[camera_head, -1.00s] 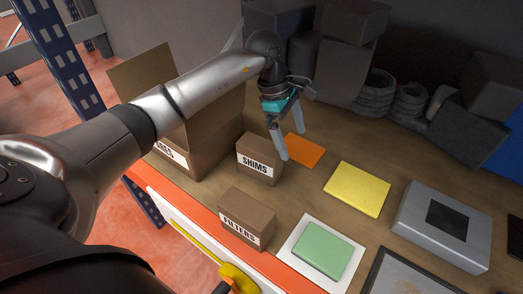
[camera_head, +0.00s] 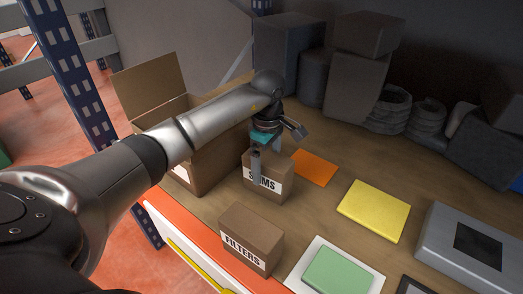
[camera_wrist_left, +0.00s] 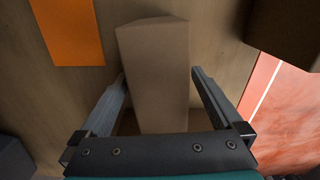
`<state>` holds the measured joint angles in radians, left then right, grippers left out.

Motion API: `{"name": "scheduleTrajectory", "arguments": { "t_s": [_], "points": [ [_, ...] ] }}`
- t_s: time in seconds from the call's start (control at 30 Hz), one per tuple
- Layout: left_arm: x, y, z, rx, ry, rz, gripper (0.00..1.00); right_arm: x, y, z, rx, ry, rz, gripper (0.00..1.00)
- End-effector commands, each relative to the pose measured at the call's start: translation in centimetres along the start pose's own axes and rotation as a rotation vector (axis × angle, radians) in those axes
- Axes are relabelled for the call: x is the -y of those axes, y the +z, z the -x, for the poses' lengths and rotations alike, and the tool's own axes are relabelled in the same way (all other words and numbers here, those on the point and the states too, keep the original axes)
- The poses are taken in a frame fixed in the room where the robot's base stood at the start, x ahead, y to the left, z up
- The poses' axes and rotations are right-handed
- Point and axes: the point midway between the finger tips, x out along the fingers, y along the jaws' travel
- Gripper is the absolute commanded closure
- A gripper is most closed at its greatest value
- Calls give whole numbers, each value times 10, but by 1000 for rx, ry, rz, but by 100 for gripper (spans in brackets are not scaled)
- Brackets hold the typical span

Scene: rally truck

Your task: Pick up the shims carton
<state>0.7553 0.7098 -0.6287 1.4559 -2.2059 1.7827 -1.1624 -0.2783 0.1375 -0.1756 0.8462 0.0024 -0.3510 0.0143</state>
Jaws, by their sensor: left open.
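In the left wrist view the carton (camera_wrist_left: 157,75) lies between the two open fingers (camera_wrist_left: 160,88), with one finger on each side. The left finger looks very close to the carton and a gap shows at the right one. I cannot tell whether either touches. My right gripper is not in view.
The filters carton (camera_head: 250,238) stands nearer the bench's front edge. The large open box (camera_head: 213,165) is close on the left. An orange sheet (camera_head: 314,167), a yellow pad (camera_head: 374,210) and a green pad (camera_head: 338,270) lie to the right. Dark boxes (camera_head: 357,80) stand at the back.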

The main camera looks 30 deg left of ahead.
Motion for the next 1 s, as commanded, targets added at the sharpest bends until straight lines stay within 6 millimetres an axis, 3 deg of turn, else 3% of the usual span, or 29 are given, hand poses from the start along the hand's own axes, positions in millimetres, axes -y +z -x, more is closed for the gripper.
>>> {"name": "scheduleTrajectory", "arguments": {
  "t_s": [0.6, 0.93, 1.0],
  "points": [
    [4, 4, -51, 1, 0, 0, 0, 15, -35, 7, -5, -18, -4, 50],
    [3, 4, -54, -1, 0, 0, 0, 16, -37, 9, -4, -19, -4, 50],
    [3, 4, -54, -1, 0, 0, 7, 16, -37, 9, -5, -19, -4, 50]
  ]
}}
